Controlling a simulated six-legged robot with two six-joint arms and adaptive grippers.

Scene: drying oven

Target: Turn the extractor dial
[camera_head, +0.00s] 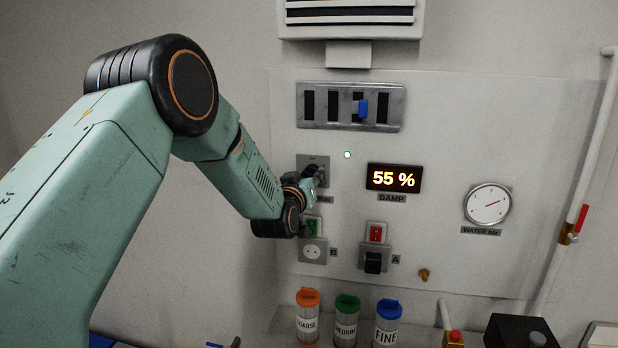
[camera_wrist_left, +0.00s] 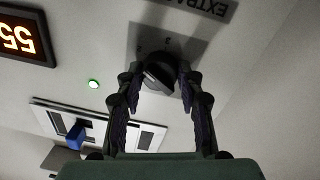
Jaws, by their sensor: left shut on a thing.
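The extractor dial (camera_wrist_left: 160,73) is a dark round knob on a grey plate, seen at the top middle of the left wrist view. Its label, partly cut off, reads "EXTRA". In the head view the dial's grey plate (camera_head: 309,163) is on the wall panel, and the dial itself is mostly hidden by my gripper. My left gripper (camera_head: 316,177) is at the plate, and in the left wrist view its two fingers (camera_wrist_left: 160,82) are on either side of the knob, shut on it. My right gripper is in neither view.
A "55 %" damp display (camera_head: 393,178) is right of the dial, with a lit green lamp (camera_head: 347,155) between. A slider panel (camera_head: 350,107) is above. Socket B (camera_head: 312,250) and switch A (camera_head: 374,262) are below. Orange (camera_head: 308,320), green (camera_head: 346,322) and blue-lidded jars (camera_head: 387,325) stand underneath.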

